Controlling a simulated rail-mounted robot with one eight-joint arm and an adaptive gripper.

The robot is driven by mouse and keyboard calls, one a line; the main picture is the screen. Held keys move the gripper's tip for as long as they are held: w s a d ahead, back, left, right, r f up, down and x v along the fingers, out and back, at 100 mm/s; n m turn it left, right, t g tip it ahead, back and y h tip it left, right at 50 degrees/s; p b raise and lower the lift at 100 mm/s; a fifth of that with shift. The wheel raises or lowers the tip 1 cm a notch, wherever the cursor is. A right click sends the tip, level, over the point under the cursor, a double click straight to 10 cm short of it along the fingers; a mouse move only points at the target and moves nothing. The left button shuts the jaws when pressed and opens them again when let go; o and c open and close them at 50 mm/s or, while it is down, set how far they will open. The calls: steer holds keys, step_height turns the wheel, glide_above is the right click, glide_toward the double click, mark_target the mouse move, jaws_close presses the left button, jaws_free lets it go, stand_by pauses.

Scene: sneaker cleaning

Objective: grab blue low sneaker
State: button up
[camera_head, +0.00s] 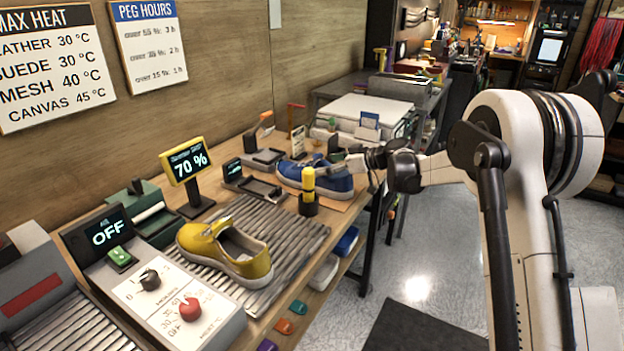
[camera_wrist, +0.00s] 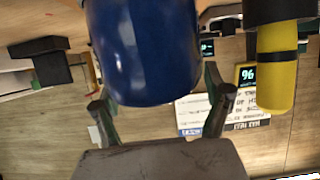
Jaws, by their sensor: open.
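The blue low sneaker (camera_head: 292,174) with a pale sole sits upright on the wooden workbench in the head view, past the yellow sneaker. Part of the sneaker is hidden behind a yellow-topped post in the head view.
The yellow-topped post (camera_head: 308,183) stands close in front of the blue sneaker; it also shows in the wrist view (camera_wrist: 278,70). A yellow sneaker (camera_head: 232,252) sits on the ribbed rack (camera_head: 295,232). A 70 % display (camera_head: 187,163) stands behind.

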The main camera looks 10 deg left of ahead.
mark_target(315, 167)
steer(key=x, duration=0.5)
steer(key=shift+a+f+b, duration=0.1)
steer(key=shift+b, duration=0.25)
steer(key=shift+s, duration=0.1)
steer(key=c, duration=1.6)
